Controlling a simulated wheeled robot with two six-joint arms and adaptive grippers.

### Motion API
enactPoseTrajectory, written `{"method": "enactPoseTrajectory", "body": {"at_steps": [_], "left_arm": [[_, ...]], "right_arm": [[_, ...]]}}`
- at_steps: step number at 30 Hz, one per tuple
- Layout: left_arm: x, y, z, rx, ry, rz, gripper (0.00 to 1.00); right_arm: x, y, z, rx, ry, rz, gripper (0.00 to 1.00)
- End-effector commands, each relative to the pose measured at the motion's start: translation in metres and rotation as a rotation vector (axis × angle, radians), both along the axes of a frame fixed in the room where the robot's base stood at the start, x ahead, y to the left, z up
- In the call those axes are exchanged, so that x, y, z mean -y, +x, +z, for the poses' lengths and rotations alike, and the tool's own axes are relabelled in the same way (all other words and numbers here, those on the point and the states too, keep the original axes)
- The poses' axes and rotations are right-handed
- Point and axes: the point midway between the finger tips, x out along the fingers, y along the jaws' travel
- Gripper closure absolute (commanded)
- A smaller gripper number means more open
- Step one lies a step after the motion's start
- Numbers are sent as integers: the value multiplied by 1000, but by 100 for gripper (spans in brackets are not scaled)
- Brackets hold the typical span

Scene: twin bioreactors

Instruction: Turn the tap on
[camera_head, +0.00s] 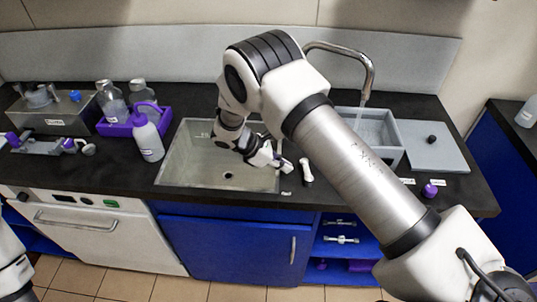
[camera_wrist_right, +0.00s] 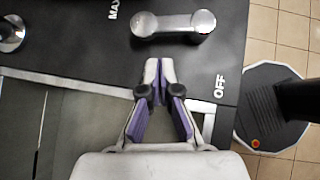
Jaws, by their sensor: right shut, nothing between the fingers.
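The tap's curved metal spout (camera_head: 345,52) rises behind the counter and ends above the grey basin at the right. A faint pale streak shows below its mouth; I cannot tell whether it is water. A chrome lever (camera_wrist_right: 173,25) lies on the dark counter in the right wrist view, between the printed words MAX and OFF. It shows small in the head view (camera_head: 306,172). My right gripper (camera_head: 284,166) is over the sink's right edge, just left of the lever. Its fingers (camera_wrist_right: 160,65) are shut, empty and apart from the lever. My left gripper is out of view.
The sink (camera_head: 190,160) lies under my right forearm. A purple-capped bottle (camera_head: 149,139) and a purple tray (camera_head: 118,129) stand left of it. The grey basin (camera_head: 400,135) and a grey board (camera_head: 440,150) are at the right. A purple object (camera_head: 429,190) sits near the front edge.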

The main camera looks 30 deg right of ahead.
Motion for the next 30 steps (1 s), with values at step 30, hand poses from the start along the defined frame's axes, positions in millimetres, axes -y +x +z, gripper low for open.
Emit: {"method": "enactPoseTrajectory", "body": {"at_steps": [30], "left_arm": [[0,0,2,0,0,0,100]], "right_arm": [[40,-10,1,1,0,-132,100]]}}
